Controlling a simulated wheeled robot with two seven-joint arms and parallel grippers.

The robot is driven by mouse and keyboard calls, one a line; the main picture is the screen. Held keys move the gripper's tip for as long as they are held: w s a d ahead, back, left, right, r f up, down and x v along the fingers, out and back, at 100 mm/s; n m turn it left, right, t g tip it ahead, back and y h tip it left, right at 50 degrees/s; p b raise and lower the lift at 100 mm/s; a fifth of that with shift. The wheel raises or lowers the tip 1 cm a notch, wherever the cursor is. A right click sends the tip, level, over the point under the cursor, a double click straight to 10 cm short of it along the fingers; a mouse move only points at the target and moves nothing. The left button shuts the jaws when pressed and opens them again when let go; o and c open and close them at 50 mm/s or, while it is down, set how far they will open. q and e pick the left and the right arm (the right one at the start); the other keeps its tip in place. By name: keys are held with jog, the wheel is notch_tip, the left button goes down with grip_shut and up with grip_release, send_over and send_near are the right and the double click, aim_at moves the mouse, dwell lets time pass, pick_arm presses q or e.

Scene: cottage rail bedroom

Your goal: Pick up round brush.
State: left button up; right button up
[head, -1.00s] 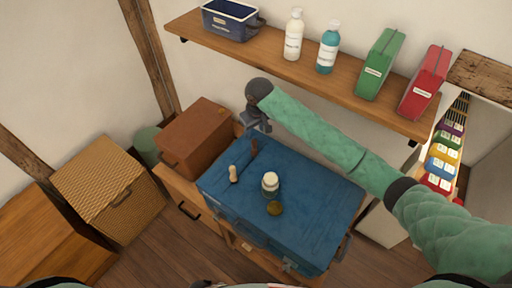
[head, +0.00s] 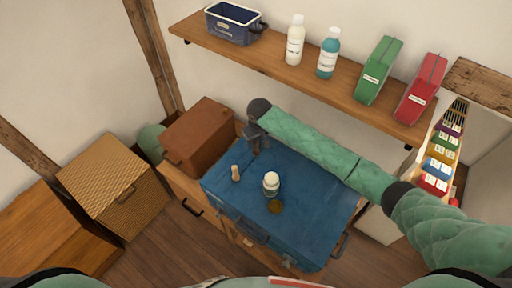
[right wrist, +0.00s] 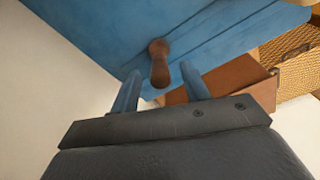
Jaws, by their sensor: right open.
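A small brown wooden piece with rounded ends, which looks like the round brush (right wrist: 159,64), is on the blue case near its back left edge. In the right wrist view it lies between and just ahead of the fingertips, with a gap on each side. My right gripper (right wrist: 161,88) is open; in the head view (head: 255,143) it points down over that back corner and mostly hides the brush. The blue case (head: 318,205) lies on a wooden cabinet. My left gripper is not in view.
A beige peg (head: 235,173), a white-capped jar (head: 271,184) and a dull gold disc (head: 275,206) are on the case. A brown box (head: 198,137) stands left of my gripper. A wall shelf (head: 275,65) with bottles and boxes hangs above, behind my arm.

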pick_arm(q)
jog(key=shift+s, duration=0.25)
pick_arm(e)
jog(key=shift+f, duration=0.25)
jog(key=shift+c, duration=0.3)
grip_shut()
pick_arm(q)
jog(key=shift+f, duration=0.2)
pick_arm(e)
jog(key=shift+r, duration=0.15)
